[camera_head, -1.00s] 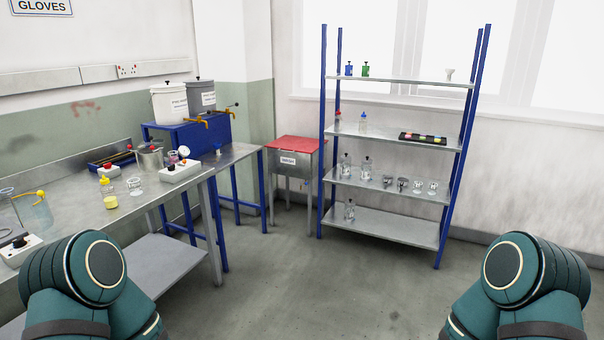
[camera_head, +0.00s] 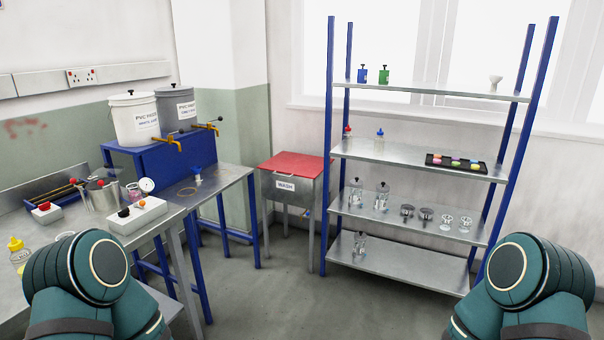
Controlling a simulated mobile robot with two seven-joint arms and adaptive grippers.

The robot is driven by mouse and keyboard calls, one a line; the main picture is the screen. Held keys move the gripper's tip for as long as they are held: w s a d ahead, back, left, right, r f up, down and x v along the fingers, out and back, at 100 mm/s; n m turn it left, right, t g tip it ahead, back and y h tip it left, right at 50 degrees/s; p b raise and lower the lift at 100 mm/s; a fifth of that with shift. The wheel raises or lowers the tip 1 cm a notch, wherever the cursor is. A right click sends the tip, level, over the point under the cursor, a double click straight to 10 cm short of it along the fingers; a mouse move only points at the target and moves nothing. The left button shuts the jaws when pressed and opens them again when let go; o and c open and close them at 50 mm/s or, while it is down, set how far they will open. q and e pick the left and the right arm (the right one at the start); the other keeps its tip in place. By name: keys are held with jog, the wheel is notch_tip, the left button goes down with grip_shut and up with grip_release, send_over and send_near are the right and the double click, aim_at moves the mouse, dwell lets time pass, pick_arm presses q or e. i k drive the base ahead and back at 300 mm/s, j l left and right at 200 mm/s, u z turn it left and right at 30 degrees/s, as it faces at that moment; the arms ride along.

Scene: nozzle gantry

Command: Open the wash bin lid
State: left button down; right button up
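The wash bin (camera_head: 290,199) is a grey metal box on legs with a white label reading WASH. It stands in the corner between the left bench and the shelf rack. Its red lid (camera_head: 296,165) lies flat on top and looks closed. My two teal arm links show at the lower left and lower right edges. Neither of my grippers is in view, and both arms are well short of the bin.
A metal bench (camera_head: 180,214) with lab items runs along the left. White (camera_head: 134,122) and grey (camera_head: 177,106) tubs with taps stand on a blue stand. A blue-posted shelf rack (camera_head: 410,252) stands right of the bin. The floor (camera_head: 268,305) ahead is clear.

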aim_at(301, 165)
jog(key=i, duration=2.95)
jog(key=i+l+u, duration=0.15)
jog(key=i+u, duration=0.25)
jog(key=i, duration=0.2)
